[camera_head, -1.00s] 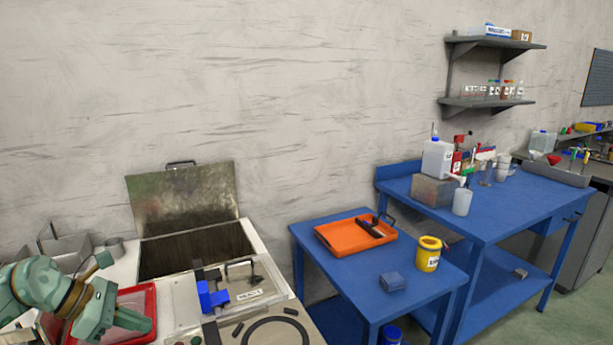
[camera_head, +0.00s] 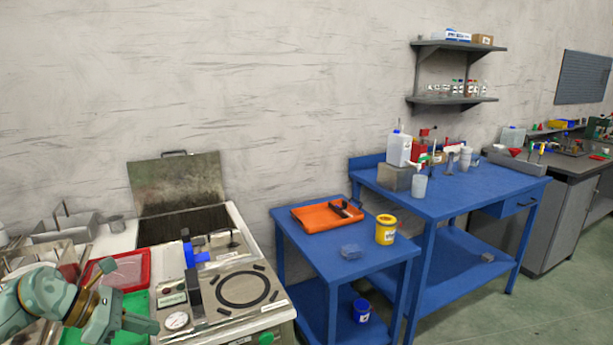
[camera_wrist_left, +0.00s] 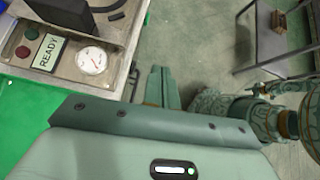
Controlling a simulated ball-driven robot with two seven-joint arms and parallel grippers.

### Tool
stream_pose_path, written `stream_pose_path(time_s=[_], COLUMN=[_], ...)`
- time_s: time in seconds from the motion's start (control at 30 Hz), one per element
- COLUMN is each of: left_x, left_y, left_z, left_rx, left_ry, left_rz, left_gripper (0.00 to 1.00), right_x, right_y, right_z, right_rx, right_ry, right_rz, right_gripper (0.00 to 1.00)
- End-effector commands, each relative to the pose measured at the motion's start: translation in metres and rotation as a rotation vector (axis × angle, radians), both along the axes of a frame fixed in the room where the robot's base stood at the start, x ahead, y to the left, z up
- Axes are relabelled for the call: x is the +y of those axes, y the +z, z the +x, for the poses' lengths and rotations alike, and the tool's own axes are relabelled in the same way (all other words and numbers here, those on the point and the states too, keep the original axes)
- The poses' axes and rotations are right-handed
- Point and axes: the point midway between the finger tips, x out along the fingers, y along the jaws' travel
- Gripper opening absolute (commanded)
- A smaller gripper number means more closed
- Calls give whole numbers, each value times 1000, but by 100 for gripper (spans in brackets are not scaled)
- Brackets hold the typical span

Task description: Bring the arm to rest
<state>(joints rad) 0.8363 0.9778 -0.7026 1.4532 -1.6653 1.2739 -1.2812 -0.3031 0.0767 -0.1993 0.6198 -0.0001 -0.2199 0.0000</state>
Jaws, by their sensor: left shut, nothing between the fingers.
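My left gripper (camera_head: 146,325) is at the lower left of the head view, its fingers together and empty, pointing right. It is in front of the bench machine with the gauge (camera_head: 177,320) and beside a green mat (camera_head: 128,305). In the left wrist view the closed fingers (camera_wrist_left: 163,88) show over the grey floor, just off the edge of the machine panel with its READY label (camera_wrist_left: 48,52). They hold nothing. My right gripper is in neither view.
A red tray (camera_head: 148,268) lies behind my left gripper. The machine's lid (camera_head: 178,184) stands open. A blue table (camera_head: 318,262) with an orange tray (camera_head: 302,217) and yellow tub (camera_head: 386,230) stands to the right, then a larger blue bench (camera_head: 480,190). Floor is clear at lower right.

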Motion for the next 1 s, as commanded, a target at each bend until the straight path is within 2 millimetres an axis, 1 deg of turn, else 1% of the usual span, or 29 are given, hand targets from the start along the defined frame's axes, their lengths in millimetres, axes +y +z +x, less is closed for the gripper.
stream_pose_path(time_s=[0.03, 0.23, 0.37, 0.47, 0.57, 0.63, 0.67, 0.7, 0.77, 0.8, 0.87, 0.9, 0.97, 1.0], left_x=[-4, -22, -32, -36, -34, -31, -28, -25, -19, -15, -9, -6, -3, -1], left_y=[-7, -35, -65, -98, -137, -169, -184, -207, -244, -269, -305, -328, -360, -380], left_z=[1, 7, 11, 11, 5, -4, -9, -19, -38, -55, -82, -103, -137, -160], left_rx=[19, 115, 223, 336, 458, 552, 593, 653, 745, 805, 886, 936, 1001, 1039], left_ry=[24, 171, 334, 506, 700, 851, 923, 1025, 1195, 1313, 1488, 1600, 1766, 1875], left_rz=[-37, -235, -418, -584, -742, -850, -896, -958, -1047, -1102, -1172, -1212, -1261, -1285], left_gripper=[0, 0, 0, 0, 0, 0, 0, 0, 0, 0, 0, 0, 0, 0], right_x=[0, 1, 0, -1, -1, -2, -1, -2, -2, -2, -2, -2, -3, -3], right_y=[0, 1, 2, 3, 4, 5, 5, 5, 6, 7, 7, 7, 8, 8], right_z=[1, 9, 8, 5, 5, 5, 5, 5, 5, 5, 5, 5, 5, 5], right_rx=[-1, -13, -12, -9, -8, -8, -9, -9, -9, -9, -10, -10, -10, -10], right_ry=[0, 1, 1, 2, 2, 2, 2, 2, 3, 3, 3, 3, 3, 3], right_rz=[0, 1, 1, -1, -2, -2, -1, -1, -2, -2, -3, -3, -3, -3], right_gripper=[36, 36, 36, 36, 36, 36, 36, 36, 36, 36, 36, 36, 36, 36])
